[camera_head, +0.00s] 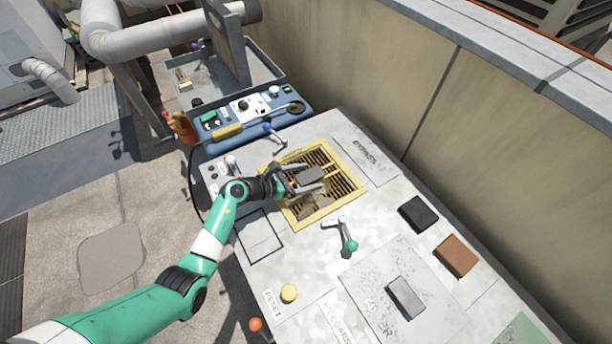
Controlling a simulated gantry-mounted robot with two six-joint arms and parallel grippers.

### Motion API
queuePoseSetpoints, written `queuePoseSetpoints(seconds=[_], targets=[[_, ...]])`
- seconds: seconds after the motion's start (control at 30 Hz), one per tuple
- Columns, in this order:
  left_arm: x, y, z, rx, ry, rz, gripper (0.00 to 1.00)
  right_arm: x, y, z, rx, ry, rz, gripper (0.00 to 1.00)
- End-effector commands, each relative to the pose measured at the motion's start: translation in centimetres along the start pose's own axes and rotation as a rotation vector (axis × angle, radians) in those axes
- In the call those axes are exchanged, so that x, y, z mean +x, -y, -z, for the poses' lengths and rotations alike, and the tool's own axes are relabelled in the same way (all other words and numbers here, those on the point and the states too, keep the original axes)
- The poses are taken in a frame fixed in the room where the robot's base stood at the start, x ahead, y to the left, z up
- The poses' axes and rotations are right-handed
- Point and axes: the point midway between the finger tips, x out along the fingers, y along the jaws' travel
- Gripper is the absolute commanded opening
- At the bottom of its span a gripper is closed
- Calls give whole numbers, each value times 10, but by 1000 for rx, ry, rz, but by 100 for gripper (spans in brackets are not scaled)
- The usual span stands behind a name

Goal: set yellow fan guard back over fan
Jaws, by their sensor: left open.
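The yellow fan guard (340,163) is a square frame with dark slats, lying on the grey panel top near its far left part. Grey pieces show in its middle, and I cannot tell if they belong to the guard or lie on it. The fan itself is not clearly visible. My left gripper (318,181) is over the guard's middle, its two fingers spread apart around a grey block-like part (311,174). I cannot tell if the fingers touch it. My right gripper is not in the view.
A lever with a green knob (351,245) stands just in front of the guard. A black block (418,214), a brown block (456,256) and a grey block (405,297) are to the right. A yellow button (289,293) is near the front.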

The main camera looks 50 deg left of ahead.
Motion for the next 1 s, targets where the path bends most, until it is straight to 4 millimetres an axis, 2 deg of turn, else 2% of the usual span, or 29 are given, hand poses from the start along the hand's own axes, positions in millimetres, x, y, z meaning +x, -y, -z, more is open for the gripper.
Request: queuePoseSetpoints(seconds=[0.17,0.5,0.6,0.73,1.0], targets=[[-12,0,-3,-1,0,-1,92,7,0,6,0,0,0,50],[-89,-1,-4,-3,0,-5,92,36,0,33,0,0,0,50],[-105,-1,-3,-2,1,-3,92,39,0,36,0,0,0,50],[-116,0,-2,0,2,-2,92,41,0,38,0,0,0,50],[-116,0,0,0,2,0,92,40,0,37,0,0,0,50]])
